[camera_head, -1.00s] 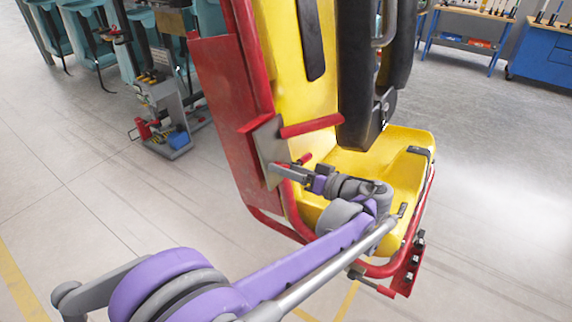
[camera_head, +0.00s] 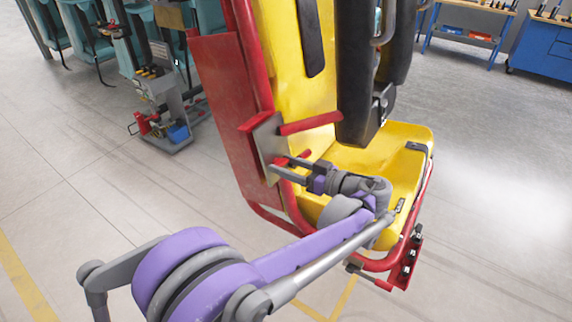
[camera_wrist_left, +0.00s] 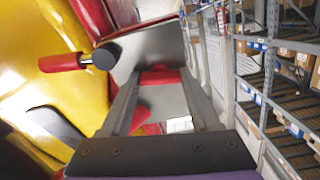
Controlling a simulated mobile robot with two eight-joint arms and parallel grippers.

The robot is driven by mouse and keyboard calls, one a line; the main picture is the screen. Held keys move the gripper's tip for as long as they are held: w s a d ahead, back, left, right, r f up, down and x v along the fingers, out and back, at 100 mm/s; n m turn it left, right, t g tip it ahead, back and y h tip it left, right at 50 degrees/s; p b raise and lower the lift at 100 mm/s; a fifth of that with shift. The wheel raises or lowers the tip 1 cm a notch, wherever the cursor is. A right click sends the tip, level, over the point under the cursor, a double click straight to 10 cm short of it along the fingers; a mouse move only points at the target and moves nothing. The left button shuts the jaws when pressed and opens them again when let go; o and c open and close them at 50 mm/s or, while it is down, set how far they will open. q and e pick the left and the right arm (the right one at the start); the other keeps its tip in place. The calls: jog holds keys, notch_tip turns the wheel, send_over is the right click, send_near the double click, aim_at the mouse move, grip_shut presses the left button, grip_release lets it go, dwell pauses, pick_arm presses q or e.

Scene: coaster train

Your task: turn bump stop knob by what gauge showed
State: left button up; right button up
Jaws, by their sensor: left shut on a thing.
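My left gripper (camera_head: 277,167) reaches to a grey metal plate (camera_head: 266,135) on the side of the red and yellow seat (camera_head: 413,150). In the left wrist view its two fingers (camera_wrist_left: 161,75) stand either side of a small red part, which I take for the bump stop knob (camera_wrist_left: 160,77), in front of the grey plate (camera_wrist_left: 172,48). The gripper is shut on this knob; the exact contact is hard to see. The gauge cannot be made out. My right gripper is not in view.
A red bar (camera_head: 310,124) sticks out just above my left gripper; a red grip with a dark round end (camera_wrist_left: 62,63) shows in the wrist view. A grey tool cart (camera_head: 170,115) stands behind left. Blue workbenches (camera_head: 540,45) stand far right. The floor between is clear.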

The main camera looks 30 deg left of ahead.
pick_arm(q)
jog(key=o, duration=1.4)
jog(key=shift+d, duration=0.15)
jog(key=shift+c, duration=0.2)
jog(key=s+d+r+b, duration=0.1)
jog(key=d, duration=0.9)
jog(key=shift+d+r, duration=0.2)
jog(key=shift+d, duration=0.15)
